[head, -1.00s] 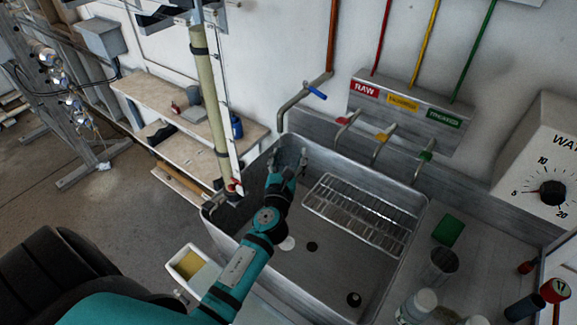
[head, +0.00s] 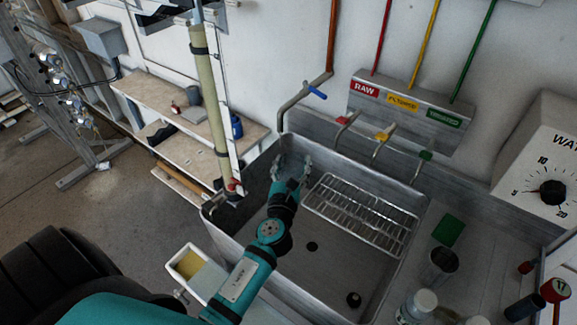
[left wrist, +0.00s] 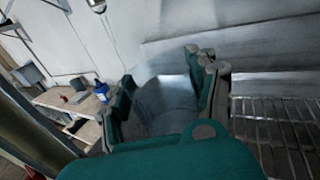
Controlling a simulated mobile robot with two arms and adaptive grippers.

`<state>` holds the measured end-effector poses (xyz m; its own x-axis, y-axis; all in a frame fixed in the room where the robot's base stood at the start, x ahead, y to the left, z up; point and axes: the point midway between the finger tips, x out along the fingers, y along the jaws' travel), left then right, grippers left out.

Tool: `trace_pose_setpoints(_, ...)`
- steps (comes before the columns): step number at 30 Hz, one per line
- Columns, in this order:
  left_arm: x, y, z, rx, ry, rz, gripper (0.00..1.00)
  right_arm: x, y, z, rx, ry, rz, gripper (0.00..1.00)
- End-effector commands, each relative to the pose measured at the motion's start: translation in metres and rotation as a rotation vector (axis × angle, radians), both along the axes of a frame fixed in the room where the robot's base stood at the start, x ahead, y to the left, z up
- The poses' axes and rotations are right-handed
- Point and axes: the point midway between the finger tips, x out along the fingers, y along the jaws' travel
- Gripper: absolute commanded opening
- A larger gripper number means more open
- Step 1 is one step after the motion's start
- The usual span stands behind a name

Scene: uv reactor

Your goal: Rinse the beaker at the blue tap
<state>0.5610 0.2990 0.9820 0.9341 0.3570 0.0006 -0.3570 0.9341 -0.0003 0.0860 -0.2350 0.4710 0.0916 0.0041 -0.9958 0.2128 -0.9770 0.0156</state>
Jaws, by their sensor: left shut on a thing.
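My left gripper (head: 291,166) is shut on a clear glass beaker (left wrist: 165,100), with a finger on each side of it. In the head view the beaker is hard to make out between the fingers, over the back left part of the sink. The blue tap (head: 316,90) has a blue lever and a grey pipe on the back wall. Its spout bends down and ends a little above and behind the gripper in the picture. I see no clear water stream. Whether the beaker holds liquid cannot be told. My right gripper is out of view.
The steel sink (head: 233,228) has a wire rack (head: 362,212) at its right. Red, yellow and green taps stand behind it, under a labelled panel (head: 408,103). A thick upright tube (head: 208,100) stands left of the sink. Bottles and a glass crowd the right counter.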

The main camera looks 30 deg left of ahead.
Motion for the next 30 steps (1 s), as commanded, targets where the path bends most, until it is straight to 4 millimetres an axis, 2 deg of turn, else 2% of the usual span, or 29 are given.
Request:
trace_pose_setpoints(18, -0.042, -0.021, 0.0, 0.0, 0.0, 0.0, 0.26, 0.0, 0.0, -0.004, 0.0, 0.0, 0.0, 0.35)
trace_pose_setpoints(30, -0.048, -0.024, 0.001, -0.001, -0.001, 0.0, 0.26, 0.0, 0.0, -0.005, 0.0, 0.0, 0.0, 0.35)
